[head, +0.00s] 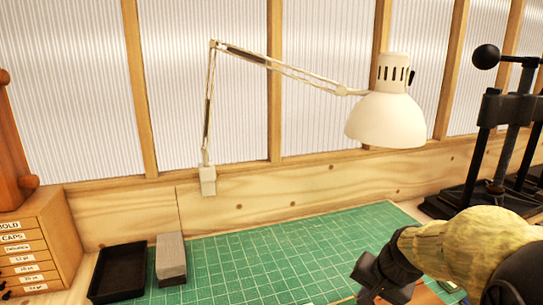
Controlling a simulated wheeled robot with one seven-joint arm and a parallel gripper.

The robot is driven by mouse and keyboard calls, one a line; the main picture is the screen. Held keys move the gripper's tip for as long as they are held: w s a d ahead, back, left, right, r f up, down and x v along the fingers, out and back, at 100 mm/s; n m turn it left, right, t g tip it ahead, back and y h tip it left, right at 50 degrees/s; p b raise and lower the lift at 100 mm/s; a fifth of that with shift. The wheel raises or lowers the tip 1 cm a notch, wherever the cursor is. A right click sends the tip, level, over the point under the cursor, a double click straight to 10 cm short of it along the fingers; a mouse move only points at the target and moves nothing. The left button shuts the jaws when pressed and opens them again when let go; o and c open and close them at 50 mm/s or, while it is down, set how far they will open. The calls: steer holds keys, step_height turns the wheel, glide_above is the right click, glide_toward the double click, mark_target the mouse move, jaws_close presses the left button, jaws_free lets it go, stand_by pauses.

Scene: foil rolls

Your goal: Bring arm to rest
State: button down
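My arm reaches in from the lower right corner, with a yellowish cover and dark links. My gripper (370,285) is at the bottom edge, over the right part of the green cutting mat (275,257). Only a dark part of it shows, and its fingertips are not clear. I cannot tell whether it is open or shut, or whether it holds anything. A brownish thing (426,295) shows partly beside it at the bottom edge; my arm hides the rest.
A black tray (118,272) and a grey block (171,259) stand at the mat's left. A labelled drawer cabinet (40,250) is further left. A white lamp (388,118) hangs over the mat. A black press (490,150) stands behind my arm. The mat's middle is clear.

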steer(key=s+a+f+n+g+h, duration=0.1)
steer(key=s+a+f+n+g, duration=0.1)
steer(key=s+a+f+n, duration=0.3)
steer(key=s+f+n, duration=0.1)
steer(key=s+f, duration=0.3)
steer(key=shift+s+a+n, duration=0.15)
steer(key=shift+s+n, duration=0.25)
